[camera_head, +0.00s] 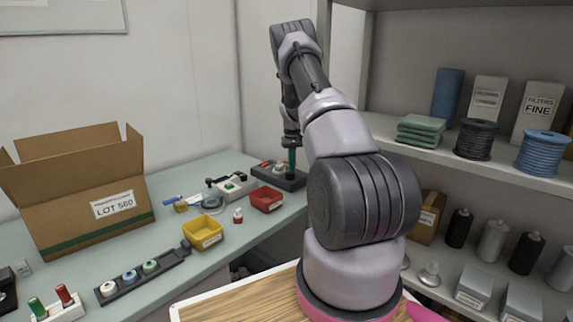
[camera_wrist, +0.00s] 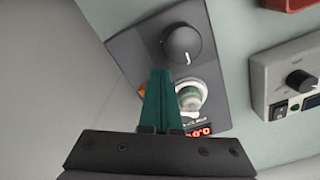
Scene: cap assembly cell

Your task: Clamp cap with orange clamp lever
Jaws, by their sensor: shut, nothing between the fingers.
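My gripper (camera_wrist: 160,72) is shut and empty, its teal fingers together and pointing at the dark clamp station (camera_wrist: 125,43). In the head view my gripper (camera_head: 291,160) is over that station (camera_head: 291,184) at the back of the bench.
A black knob (camera_wrist: 182,45) and a red display (camera_wrist: 200,131) are on the station. A grey control box (camera_wrist: 262,85) stands close to its right. In the head view, a red bin (camera_head: 267,200), a yellow bin (camera_head: 203,236) and a cap rack (camera_head: 165,266) stand nearer.

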